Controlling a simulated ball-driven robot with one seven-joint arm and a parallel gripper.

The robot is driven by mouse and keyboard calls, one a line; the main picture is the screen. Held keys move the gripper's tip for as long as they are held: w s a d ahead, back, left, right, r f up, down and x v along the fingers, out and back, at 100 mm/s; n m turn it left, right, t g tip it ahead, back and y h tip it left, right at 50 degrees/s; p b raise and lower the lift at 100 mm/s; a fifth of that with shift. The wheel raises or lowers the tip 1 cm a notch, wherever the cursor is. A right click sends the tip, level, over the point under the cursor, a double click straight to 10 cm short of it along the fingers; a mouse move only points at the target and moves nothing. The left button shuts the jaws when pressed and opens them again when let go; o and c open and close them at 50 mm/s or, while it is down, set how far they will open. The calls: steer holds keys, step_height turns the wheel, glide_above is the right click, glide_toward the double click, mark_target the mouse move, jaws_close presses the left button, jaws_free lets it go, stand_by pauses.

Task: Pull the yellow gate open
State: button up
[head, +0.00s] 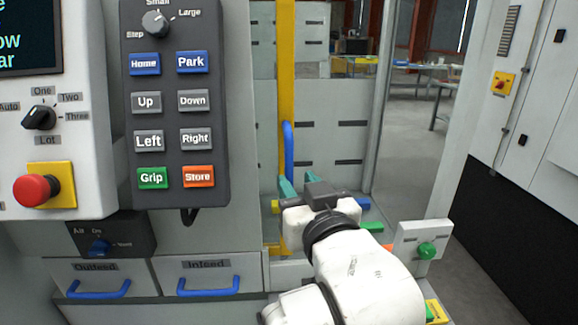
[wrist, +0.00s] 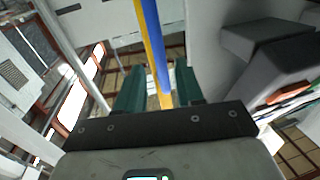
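The yellow gate shows as a tall yellow upright (head: 286,60) beside the control panel in the head view. Its blue vertical handle (head: 288,140) is fixed on its lower part. In the wrist view the yellow upright (wrist: 150,30) and the blue handle (wrist: 153,45) run down between my two green fingers. My gripper (head: 289,183) is at the lower end of the handle. Its fingers (wrist: 158,68) are apart, one on each side of the handle, with gaps visible. The fingers partly hide behind the wrist in the head view.
A dark button panel (head: 176,120) and a red emergency stop (head: 37,190) are on the left. Two drawers with blue handles (head: 208,287) are below. A small box with a green knob (head: 427,250) stands right of my arm. Open floor (head: 410,150) lies behind at the right.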

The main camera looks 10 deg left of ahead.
mark_target(290, 173)
steer(key=x, duration=0.5)
steer(key=shift+w+a+p, duration=0.2)
steer(key=shift+w+p, duration=0.1)
steer(key=shift+p, duration=0.05)
jaws_close()
